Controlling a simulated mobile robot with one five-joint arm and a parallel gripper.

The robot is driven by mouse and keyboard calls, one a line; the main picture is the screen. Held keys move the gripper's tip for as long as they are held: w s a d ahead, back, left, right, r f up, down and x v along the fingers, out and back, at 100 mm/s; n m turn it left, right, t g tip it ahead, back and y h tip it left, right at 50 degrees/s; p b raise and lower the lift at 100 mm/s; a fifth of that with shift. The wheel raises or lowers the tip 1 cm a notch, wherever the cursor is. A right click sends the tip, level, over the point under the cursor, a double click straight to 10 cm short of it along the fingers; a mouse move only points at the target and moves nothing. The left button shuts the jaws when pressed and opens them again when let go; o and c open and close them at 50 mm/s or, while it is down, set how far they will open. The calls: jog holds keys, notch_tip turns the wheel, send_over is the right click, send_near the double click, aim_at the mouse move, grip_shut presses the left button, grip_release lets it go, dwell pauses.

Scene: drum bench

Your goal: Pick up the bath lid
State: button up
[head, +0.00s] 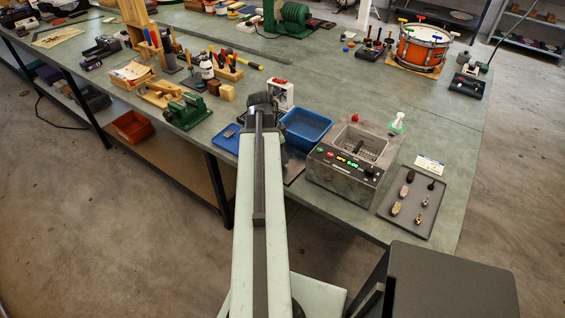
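The bath (326,176) is a grey box with a lit control panel at the bench's front edge. Its basin is uncovered, and a wire basket (352,148) shows inside. I cannot clearly identify the bath lid. A dark flat plate (293,167) lies just left of the bath, partly hidden by my arm and a blue tub, and may be the lid. My gripper (262,100) is at the far end of my arm, above the bench, left of the blue tub and apart from the bath. Its fingers are too dark and small to read.
A blue tub (305,129) stands left of the bath, with a white-and-red box (280,95) behind it. A tray (412,205) of small parts lies right of the bath. A green vise (187,112) stands left of my gripper. Bare bench lies behind the bath.

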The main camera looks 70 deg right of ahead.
grip_shut()
jog(key=shift+r, duration=0.15)
